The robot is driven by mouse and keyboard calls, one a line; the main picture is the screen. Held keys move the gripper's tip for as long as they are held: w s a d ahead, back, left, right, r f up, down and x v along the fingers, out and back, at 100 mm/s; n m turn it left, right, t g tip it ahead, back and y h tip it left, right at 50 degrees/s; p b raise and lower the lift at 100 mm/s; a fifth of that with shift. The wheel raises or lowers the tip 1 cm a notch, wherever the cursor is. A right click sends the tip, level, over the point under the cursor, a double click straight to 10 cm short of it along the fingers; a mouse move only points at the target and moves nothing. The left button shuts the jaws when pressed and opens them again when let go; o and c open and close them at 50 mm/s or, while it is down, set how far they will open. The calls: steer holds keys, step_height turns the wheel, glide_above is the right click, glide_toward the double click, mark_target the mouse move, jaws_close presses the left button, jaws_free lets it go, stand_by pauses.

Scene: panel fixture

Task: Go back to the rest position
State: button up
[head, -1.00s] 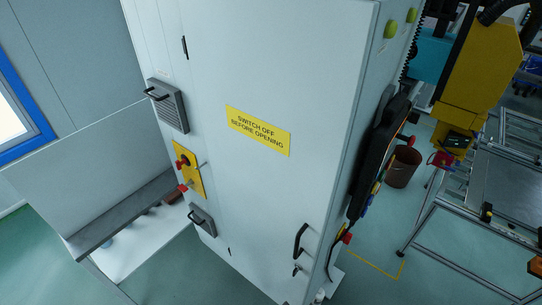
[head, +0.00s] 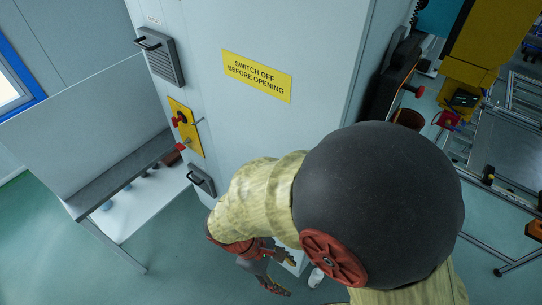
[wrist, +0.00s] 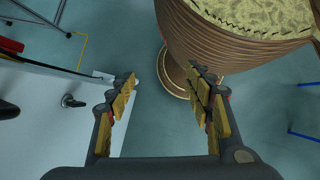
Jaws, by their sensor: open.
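My gripper (head: 284,272) hangs at the lower middle of the head view, in front of the lower part of the white cabinet (head: 300,135). Its two fingers are spread apart. In the wrist view my gripper (wrist: 162,78) shows both yellow-padded fingers apart, with nothing between them but floor and part of a round base. A white panel with a black handle (wrist: 70,101) lies to the left of the fingers there. My arm hides the lower right of the cabinet in the head view.
A yellow warning sign (head: 257,76) is on the cabinet front. A yellow switch plate (head: 185,127) and black-handled vents are at its left edge. A grey shelf (head: 120,180) stands at left. A yellow machine (head: 490,45) and metal frame table (head: 505,150) stand at right. Green floor is clear at lower left.

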steer(key=w+d+r+m+t+y+b, duration=0.2)
steer(key=d+r+m+t+y+b, duration=0.1)
steer(key=d+r+m, duration=0.3)
steer(key=w+d+r+m+t+y+b, duration=0.2)
steer(key=d+r+m+t+y+b, duration=0.1)
steer(key=d+r+m, duration=0.4)
step_height(320, 180, up, 5)
steer(key=shift+w+d+f+m+t+b, duration=0.25)
steer(key=shift+d+t+b, duration=0.45)
steer(key=shift+d, duration=0.5)
steer(key=shift+c, duration=0.6)
